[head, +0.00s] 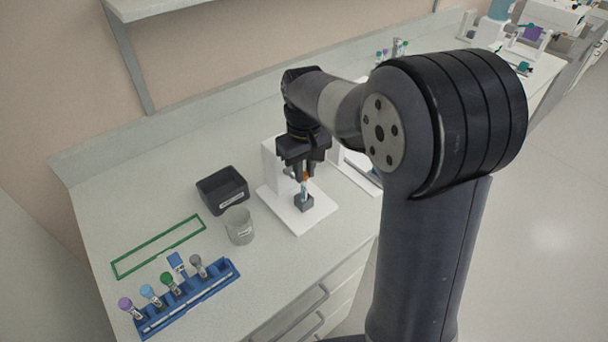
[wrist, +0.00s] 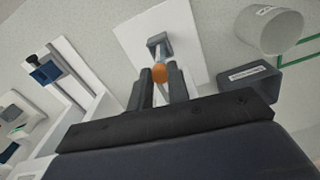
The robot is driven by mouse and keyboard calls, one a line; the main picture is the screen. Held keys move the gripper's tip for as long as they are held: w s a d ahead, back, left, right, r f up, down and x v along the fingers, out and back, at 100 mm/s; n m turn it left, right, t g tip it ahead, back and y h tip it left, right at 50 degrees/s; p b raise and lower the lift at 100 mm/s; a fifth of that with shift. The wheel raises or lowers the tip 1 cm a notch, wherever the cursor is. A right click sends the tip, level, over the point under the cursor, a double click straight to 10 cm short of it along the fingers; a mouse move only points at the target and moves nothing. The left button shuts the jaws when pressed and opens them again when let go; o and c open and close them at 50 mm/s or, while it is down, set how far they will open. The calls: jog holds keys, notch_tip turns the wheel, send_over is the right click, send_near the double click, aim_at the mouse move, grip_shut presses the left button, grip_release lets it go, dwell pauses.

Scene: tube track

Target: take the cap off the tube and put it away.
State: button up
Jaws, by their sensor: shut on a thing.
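The tube (head: 304,190) stands upright in a small grey holder (head: 303,203) on a white base plate (head: 318,218). It has an orange cap (wrist: 160,73), which also shows just under the fingers in the head view (head: 305,176). My gripper (head: 303,174) points down over the tube, its fingers shut on the orange cap. In the wrist view the fingers of my gripper (wrist: 161,84) stand on both sides of the cap. The cap sits at the top end of the tube, with no clear gap between them.
A black bin (head: 222,190) with a label and a grey beaker (head: 239,226) stand left of the plate. A blue rack (head: 187,298) with several capped tubes is at the front left. A green outline (head: 158,247) marks bare counter. A white column (head: 270,163) stands behind the plate.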

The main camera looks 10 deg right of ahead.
jog(key=shift+r, duration=0.1)
notch_tip(320, 180, up, 13)
jog(key=p, duration=0.3)
dwell(0.5)
